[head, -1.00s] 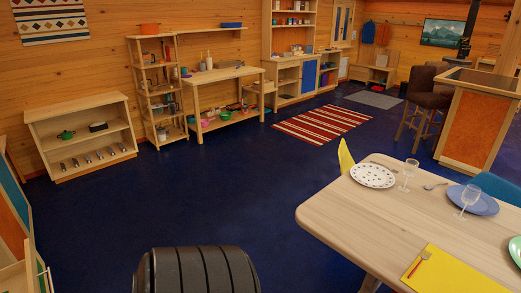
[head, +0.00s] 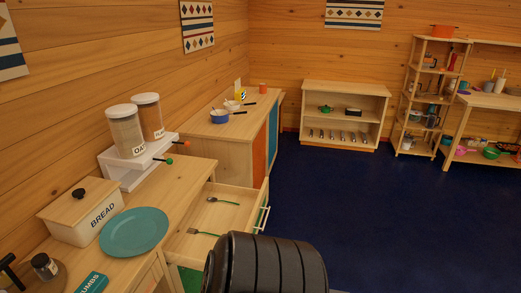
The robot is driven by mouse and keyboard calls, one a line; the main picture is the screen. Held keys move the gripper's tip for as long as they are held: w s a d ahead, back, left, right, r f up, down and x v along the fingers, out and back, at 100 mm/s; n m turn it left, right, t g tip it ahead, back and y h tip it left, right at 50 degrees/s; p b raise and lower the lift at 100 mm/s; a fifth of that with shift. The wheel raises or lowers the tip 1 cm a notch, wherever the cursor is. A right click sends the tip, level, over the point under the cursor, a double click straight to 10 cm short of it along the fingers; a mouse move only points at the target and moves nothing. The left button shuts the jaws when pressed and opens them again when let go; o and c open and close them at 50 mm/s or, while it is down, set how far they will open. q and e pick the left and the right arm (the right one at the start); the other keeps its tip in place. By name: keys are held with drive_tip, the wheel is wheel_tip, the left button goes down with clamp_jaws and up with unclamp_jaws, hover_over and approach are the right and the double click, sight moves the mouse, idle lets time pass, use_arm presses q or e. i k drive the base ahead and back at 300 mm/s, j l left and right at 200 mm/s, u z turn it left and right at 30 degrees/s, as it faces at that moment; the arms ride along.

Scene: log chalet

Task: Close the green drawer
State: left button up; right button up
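An open wooden drawer (head: 222,219) sticks out to the right from under the wooden counter (head: 182,188) in the head view. A green panel (head: 189,281) shows below the drawer, partly hidden. My own dark ribbed body part covers the drawer's near corner. Neither of my grippers is in view.
On the counter stand a bread box (head: 82,210), a teal plate (head: 134,232) and a white rack (head: 136,163) with two jars. A cabinet with orange and blue doors (head: 260,150) stands beyond the drawer. The blue floor (head: 350,210) to the right is clear.

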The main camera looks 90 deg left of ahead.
sight(181, 249)
drive_tip(key=u, duration=0.95)
drive_tip(key=i+l+u, duration=0.1)
drive_tip(key=u, duration=0.9)
drive_tip(key=l+u, duration=0.1)
drive_tip(key=u, duration=0.85)
drive_tip(key=i+l, duration=0.05)
drive_tip(key=l, duration=0.05)
